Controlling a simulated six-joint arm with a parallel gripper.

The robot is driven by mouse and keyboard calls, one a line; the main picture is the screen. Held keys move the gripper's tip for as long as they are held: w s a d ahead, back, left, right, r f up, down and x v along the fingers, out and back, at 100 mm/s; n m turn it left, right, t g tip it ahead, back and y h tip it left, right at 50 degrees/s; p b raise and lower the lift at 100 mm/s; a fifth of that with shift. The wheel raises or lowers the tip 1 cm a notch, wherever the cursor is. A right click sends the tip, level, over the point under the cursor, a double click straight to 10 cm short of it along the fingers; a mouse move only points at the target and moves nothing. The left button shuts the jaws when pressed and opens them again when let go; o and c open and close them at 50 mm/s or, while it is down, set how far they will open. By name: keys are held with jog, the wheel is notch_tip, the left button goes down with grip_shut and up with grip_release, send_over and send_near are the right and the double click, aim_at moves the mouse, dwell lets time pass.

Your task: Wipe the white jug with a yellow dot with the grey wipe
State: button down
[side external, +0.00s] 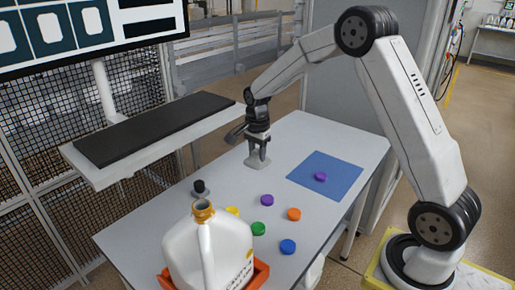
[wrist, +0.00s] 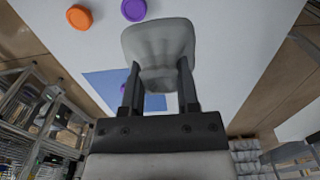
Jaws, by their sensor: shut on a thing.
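The white jug (side external: 190,250) stands in an orange-red tray (side external: 261,274) at the near end of the table, its neck uncapped. A small yellowish mark shows by the lettering on its right side, too small to read clearly. My gripper (side external: 258,156) is over the far part of the table, well away from the jug. It is shut on the grey wipe (side external: 254,164), which hangs at or just above the tabletop. In the wrist view my gripper (wrist: 159,82) has the grey wipe (wrist: 160,42) pinched between its two fingers, spread out beyond them.
A blue mat (side external: 337,184) bears a purple cap (side external: 321,177). Loose caps lie mid-table: purple (side external: 267,200), orange (side external: 294,214), green (side external: 258,229), blue (side external: 288,247) and yellow (side external: 233,211). A small black-topped item (side external: 200,188) stands behind the jug. A shelf (side external: 150,128) borders the left.

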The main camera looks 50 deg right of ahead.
jog(key=shift+a, duration=0.1)
dwell(0.3)
jog(key=a+r+n, duration=0.2)
jog(key=a+r, duration=0.3)
jog(key=a, duration=0.4)
notch_tip(320, 180, up, 15)
jog(key=n, duration=0.7)
send_over(201, 205)
jog(key=shift+f, duration=0.25)
jog(key=shift+f, duration=0.15)
jog(key=shift+f, duration=2.8)
jog(key=shift+f, duration=0.55)
